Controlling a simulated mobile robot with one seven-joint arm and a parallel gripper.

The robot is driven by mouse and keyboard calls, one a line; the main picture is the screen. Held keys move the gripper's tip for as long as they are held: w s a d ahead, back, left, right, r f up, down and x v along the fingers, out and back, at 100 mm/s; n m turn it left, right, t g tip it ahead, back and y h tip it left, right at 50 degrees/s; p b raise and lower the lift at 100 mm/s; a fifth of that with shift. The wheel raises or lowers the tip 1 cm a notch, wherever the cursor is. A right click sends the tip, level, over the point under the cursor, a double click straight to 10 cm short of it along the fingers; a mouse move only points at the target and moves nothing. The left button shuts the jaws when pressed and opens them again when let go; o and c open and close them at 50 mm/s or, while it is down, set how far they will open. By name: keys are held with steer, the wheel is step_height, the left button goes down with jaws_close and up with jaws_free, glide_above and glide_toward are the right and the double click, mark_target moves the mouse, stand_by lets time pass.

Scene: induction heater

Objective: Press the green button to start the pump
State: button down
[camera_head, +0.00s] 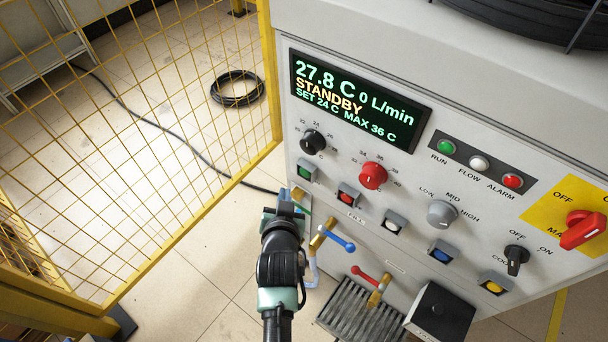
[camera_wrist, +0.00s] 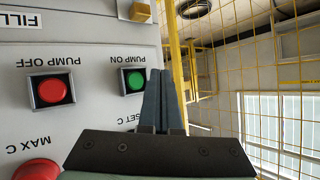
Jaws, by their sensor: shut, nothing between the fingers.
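The green button (camera_head: 306,172) sits in a square dark housing on the sloped grey panel, at the left end of the button row. In the wrist view the green button (camera_wrist: 134,81) appears upside down, labelled PUMP ON. My gripper (camera_head: 288,196) is near it, just below and to its left in the head view. In the wrist view my gripper's fingers (camera_wrist: 158,74) are closed together and empty, with tips just right of the button's housing, overlapping its edge. I cannot tell whether they touch the panel. The display (camera_head: 352,100) reads 27.8 C, 0 L/min, STANDBY.
The red PUMP OFF button (camera_wrist: 52,90) is beside the green one. A blue-handled valve (camera_head: 338,241) and red-handled valve (camera_head: 368,277) stick out below. A yellow mesh fence (camera_head: 150,110) stands on the left.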

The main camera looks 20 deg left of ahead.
mark_target(306, 172)
steer(key=shift+w+d+b, duration=0.3)
steer(key=shift+w+d, duration=0.05)
steer(key=shift+w, duration=0.6)
steer(key=shift+w+d+b, duration=0.25)
steer(key=shift+w+d, duration=0.05)
steer(key=shift+w, duration=0.6)
stand_by(0.6)
steer(key=shift+w+d, duration=0.15)
steer(key=shift+w, duration=0.25)
steer(key=shift+w+d+r+b, duration=0.1)
steer(key=shift+w+d+b, duration=0.1)
steer(key=shift+w+b, duration=0.25)
stand_by(0.9)
steer(key=shift+s, duration=0.15)
steer(key=shift+s+a+p, duration=0.2)
steer(key=shift+s+p, duration=0.2)
steer(key=shift+p, duration=0.2)
steer(key=shift+s+a, duration=0.1)
steer(key=shift+s, duration=0.2)
